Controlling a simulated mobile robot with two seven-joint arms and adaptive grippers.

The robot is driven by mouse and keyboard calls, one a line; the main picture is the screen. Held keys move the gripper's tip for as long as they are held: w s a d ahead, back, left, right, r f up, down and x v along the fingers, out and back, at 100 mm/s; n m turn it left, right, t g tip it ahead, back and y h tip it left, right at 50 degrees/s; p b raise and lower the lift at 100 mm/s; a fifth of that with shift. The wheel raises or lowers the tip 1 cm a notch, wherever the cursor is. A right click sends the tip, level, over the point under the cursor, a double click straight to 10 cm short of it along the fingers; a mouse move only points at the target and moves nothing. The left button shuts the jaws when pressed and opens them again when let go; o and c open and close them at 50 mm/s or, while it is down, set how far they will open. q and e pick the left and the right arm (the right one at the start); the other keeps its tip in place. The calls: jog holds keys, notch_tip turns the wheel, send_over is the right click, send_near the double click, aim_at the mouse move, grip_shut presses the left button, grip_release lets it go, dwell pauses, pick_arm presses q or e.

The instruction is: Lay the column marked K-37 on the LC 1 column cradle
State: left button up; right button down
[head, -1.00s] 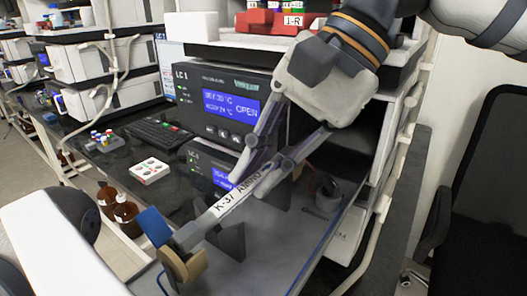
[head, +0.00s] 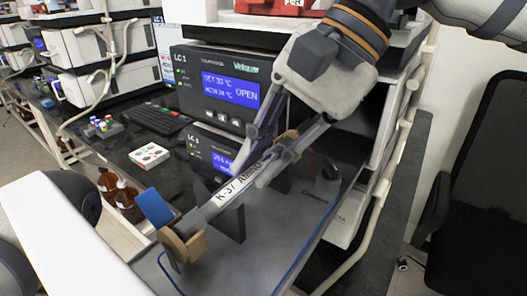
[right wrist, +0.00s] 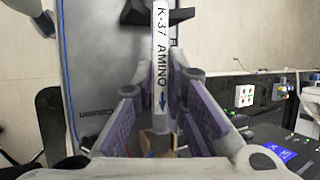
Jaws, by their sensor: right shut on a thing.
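The column (head: 230,190) is a slim grey rod with a white label reading K-37 AMINO and a tan end with a blue tag. My right gripper (head: 260,165) is shut on it near its far end. The column lies slantwise above the LC 1 cradle, a grey tray (head: 262,255) with dark upright supports (head: 232,222). In the right wrist view the column (right wrist: 161,60) runs across a dark support (right wrist: 183,15); whether they touch I cannot tell. My fingers partly hide the far end. My left gripper is not in view.
The LC 1 module (head: 222,88) with a blue display reading OPEN stands behind the tray. A keyboard (head: 158,120), a white vial block (head: 149,155) and brown bottles (head: 127,198) are at the left. A dark chair (head: 485,170) stands at the right.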

jog(key=shift+f, duration=0.1)
jog(key=c, duration=1.5)
grip_release()
jog(key=shift+c, duration=0.2)
